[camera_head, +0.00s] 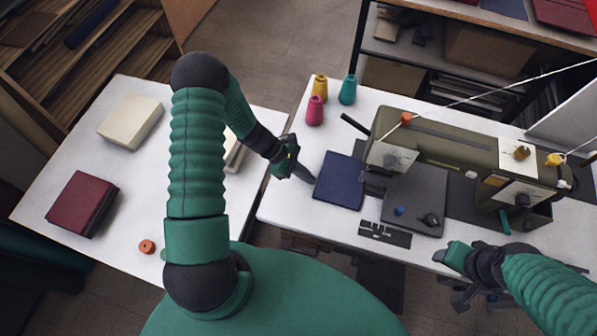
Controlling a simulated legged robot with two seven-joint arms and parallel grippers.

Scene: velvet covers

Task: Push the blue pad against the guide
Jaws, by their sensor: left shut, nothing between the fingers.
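The blue pad (339,182) lies flat on the white sewing table, left of the sewing machine (440,142). Its right edge is close to a dark block (375,183) at the machine's base, which may be the guide; I cannot tell for sure or whether they touch. My left gripper (311,179) is shut and empty, low over the table, with its tips at the pad's left edge. Whether they touch it is too small to tell.
Yellow (320,87), pink (314,111) and teal (348,90) thread cones stand behind the pad. A black slotted plate (385,234) lies in front. The left table holds a maroon book (82,204) and a cream block (130,121). A gap separates the tables.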

